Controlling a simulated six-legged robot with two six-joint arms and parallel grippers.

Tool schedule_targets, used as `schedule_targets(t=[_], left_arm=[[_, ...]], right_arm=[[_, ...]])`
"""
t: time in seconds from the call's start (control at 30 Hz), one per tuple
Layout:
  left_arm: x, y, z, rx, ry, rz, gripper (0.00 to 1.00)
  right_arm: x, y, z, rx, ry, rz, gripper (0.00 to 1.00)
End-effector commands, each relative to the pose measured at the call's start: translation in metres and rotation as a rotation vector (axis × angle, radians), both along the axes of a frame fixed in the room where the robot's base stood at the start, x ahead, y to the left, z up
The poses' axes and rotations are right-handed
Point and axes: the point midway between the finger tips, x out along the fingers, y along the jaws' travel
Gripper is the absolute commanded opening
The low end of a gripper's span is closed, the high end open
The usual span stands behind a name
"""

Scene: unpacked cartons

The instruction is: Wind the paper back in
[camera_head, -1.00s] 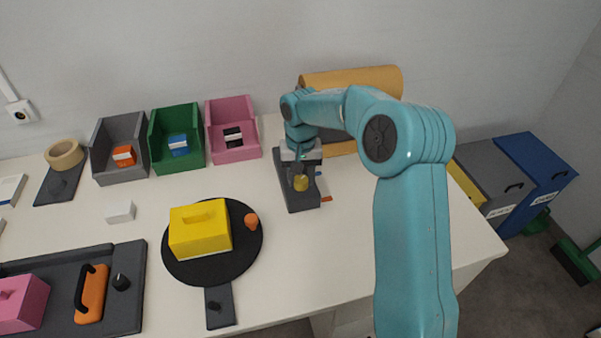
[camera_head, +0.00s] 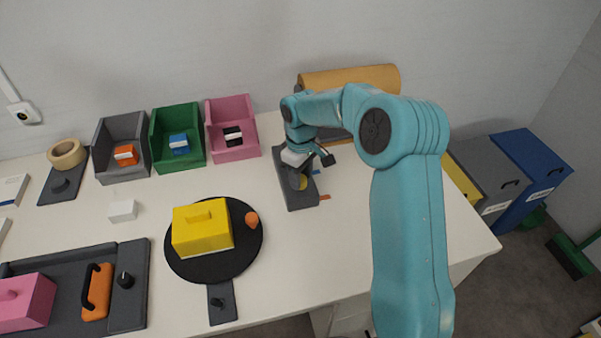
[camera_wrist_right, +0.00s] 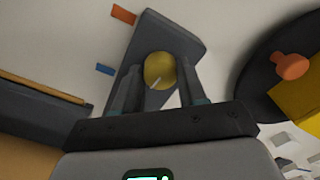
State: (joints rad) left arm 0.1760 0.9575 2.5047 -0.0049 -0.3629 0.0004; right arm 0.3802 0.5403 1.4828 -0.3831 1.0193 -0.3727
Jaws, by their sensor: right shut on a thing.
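The roll of brown paper (camera_head: 350,78) lies at the back of the table, partly hidden behind my right arm. A dark grey base plate (camera_head: 300,200) in front of it carries a yellow round knob (camera_head: 302,184). My right gripper (camera_head: 306,172) is over the plate. In the right wrist view its fingers (camera_wrist_right: 157,80) stand on both sides of the yellow knob (camera_wrist_right: 159,68), shut on it, with the grey plate (camera_wrist_right: 190,42) beneath. An orange mark (camera_head: 325,197) and a blue mark (camera_head: 315,172) lie beside the plate. My left gripper is out of view.
Grey (camera_head: 108,172), green (camera_head: 165,168) and pink (camera_head: 235,152) bins stand to the left at the back. A black turntable (camera_head: 252,235) with a yellow box (camera_head: 203,233) is at front left. The table is clear right of the plate.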

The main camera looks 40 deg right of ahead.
Motion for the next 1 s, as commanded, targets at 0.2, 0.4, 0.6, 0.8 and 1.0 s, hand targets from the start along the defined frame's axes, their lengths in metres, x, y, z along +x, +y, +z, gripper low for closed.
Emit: schedule_targets(t=[0.2, 0.4, 0.6, 0.8, 1.0], left_arm=[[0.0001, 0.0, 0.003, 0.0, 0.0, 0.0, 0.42], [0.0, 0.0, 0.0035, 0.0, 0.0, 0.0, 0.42], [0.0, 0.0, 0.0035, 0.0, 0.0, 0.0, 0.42], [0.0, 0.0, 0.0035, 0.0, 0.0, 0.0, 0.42], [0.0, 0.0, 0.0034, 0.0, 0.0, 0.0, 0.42]], right_arm=[[0.0014, -0.0013, 0.0025, -0.003, -0.007, 0.081, 0.11], [0.0016, -0.0013, 0.0023, -0.004, -0.007, 0.114, 0.11], [0.0016, -0.0014, 0.0023, -0.004, -0.007, 0.12, 0.11], [0.0017, -0.0014, 0.0023, -0.005, -0.007, 0.12, 0.11], [0.0011, -0.001, 0.0015, -0.002, -0.005, 0.119, 0.67]])
